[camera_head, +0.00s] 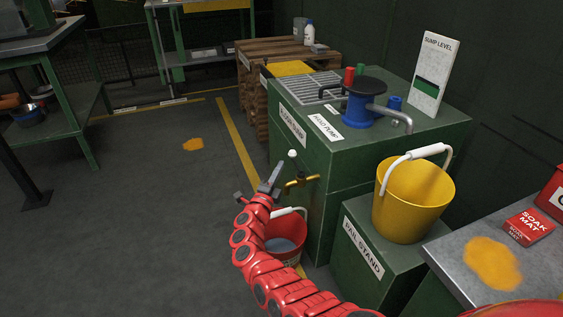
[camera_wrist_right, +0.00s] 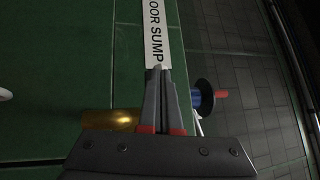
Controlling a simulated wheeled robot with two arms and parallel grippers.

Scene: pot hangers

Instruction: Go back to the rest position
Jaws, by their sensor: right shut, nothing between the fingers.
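My right gripper (camera_head: 272,179) is at the end of my red arm, just left of the brass tap (camera_head: 300,183) on the green sump cabinet (camera_head: 318,165). The right gripper also shows in the right wrist view (camera_wrist_right: 160,70), with its fingers together and nothing between them. There, the fingers point toward the cabinet's "FLOOR SUMP" label (camera_wrist_right: 155,38), and a brass part (camera_wrist_right: 108,119) lies beside them. A red bucket (camera_head: 287,255) with greyish liquid stands below the tap, partly hidden by my arm. My left gripper is not in view.
A yellow bucket (camera_head: 412,205) sits on the pail stand (camera_head: 362,255) to the right. A blue hand pump (camera_head: 360,105) and a sump level board (camera_head: 434,75) stand on the cabinet. A grey-topped table (camera_head: 455,262) is at lower right. Open floor (camera_head: 150,235) lies left.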

